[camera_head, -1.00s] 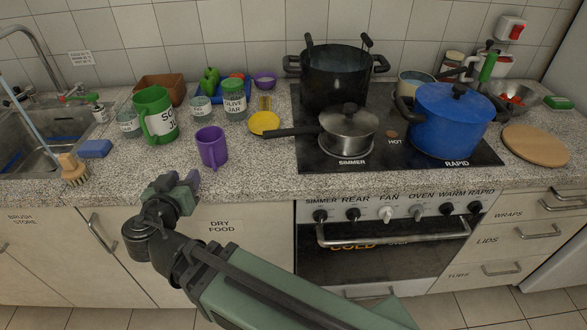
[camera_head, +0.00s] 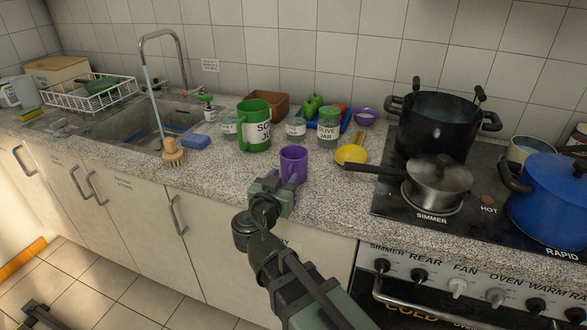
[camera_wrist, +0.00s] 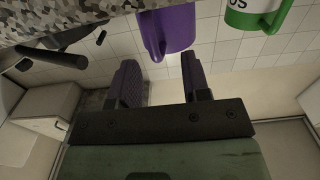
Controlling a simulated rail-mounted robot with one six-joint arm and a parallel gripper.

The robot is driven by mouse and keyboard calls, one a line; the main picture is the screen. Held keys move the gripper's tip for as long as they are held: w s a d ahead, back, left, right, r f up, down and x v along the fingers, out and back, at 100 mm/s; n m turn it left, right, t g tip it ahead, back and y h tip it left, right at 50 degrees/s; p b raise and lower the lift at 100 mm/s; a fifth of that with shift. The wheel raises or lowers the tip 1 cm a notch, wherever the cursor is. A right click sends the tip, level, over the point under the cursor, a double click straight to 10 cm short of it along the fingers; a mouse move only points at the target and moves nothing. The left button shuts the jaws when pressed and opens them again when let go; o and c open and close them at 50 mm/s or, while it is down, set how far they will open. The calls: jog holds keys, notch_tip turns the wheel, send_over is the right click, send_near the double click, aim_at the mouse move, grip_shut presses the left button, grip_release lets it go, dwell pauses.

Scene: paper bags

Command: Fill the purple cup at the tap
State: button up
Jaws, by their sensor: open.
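The purple cup (camera_head: 293,165) stands upright on the counter near its front edge. In the wrist view the cup (camera_wrist: 172,28) is beyond my fingertips, with its handle toward me. My gripper (camera_head: 276,187) is open and empty, just in front of the cup, and its end overlaps the cup's lower part in the head view. In the wrist view the two fingers (camera_wrist: 162,76) are spread apart with nothing between them. The tap (camera_head: 164,35) is a tall curved metal spout over the sink (camera_head: 118,127), left of the cup.
A blue sponge (camera_head: 196,142) lies by the sink. A yellow spoon (camera_head: 352,154) and saucepan (camera_head: 437,180) are right.

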jog(key=x, duration=0.3)
jog(key=shift+s, duration=0.1)
grip_shut()
notch_tip(320, 180, up, 20)
jog(key=p, duration=2)
